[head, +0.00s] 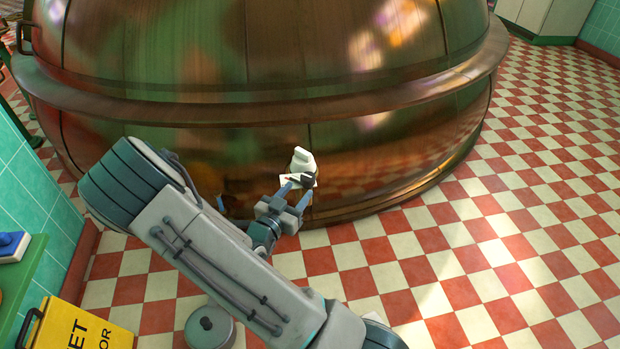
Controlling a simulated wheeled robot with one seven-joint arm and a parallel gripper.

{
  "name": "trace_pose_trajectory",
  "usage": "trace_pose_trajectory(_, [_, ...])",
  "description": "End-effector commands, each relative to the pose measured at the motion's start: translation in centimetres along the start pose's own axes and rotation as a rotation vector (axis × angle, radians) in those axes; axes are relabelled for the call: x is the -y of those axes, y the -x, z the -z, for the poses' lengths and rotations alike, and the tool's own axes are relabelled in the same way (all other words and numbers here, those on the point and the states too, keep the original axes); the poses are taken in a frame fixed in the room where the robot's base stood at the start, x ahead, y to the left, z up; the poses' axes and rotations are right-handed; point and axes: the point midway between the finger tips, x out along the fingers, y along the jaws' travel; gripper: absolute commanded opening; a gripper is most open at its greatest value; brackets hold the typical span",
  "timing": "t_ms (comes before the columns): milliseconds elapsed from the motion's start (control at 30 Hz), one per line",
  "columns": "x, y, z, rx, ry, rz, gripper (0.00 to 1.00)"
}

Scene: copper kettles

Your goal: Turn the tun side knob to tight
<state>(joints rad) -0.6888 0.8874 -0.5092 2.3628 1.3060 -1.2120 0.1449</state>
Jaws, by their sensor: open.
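The tun (400,165) is a large round copper vessel with a thick rim band around it, filling the top of the head view. The side knob (302,159) is a small white knob on the tun's lower front wall. A pale plate shows around its lower side. My gripper (297,184) is open, its fingertips just below the knob and overlapping its lower edge in the picture. I cannot tell whether they touch it. The plate's markings are too small to read and partly hidden by the fingers.
A yellow wet floor sign (75,330) stands at the lower left, beside a green shelf (30,275) with a blue object (12,245). A grey round lidded pot (209,326) sits on the floor near my arm. The checkered floor (480,270) to the right is clear.

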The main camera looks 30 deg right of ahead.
Motion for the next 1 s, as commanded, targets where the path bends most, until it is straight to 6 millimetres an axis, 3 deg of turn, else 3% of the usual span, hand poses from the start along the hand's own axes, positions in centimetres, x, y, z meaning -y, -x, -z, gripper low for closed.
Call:
trace_pose_trajectory(200, [-0.1,-4.8,-0.2,-0.001,-0.002,-0.003,0.46])
trace_pose_trajectory(400, [0.0,-7.5,-0.2,0.001,-0.001,-0.001,0.46])
trace_pose_trajectory(833, [0.0,-8.6,0.0,0.002,0.0,0.001,0.46])
trace_pose_trajectory(967, [0.0,-8.6,0.0,0.002,0.0,0.001,0.14])
trace_pose_trajectory(1000, [0.0,-8.6,0.0,0.002,0.0,0.001,0.14])
